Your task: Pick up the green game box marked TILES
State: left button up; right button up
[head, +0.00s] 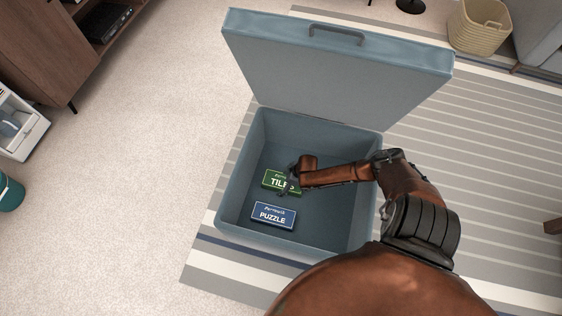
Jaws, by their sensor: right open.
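The green game box marked TILES (273,183) lies flat on the floor of an open blue-grey chest (232,215). My right arm reaches into the chest from the right. My right gripper (290,185) is open at the right end of the green box and covers part of its lettering. The fingertips are small and dark here, and I cannot tell whether they touch the box. My left gripper is not in view.
A blue box marked PUZZLE (272,216) lies in the chest just below the green one. The chest's lid (335,70) stands raised at the back. The chest stands on a striped rug (480,150). A wicker basket (480,27) is at the top right.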

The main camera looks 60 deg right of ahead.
jog(key=shift+c, duration=0.7)
jog(key=c, duration=1.5)
jog(key=shift+r, duration=0.1)
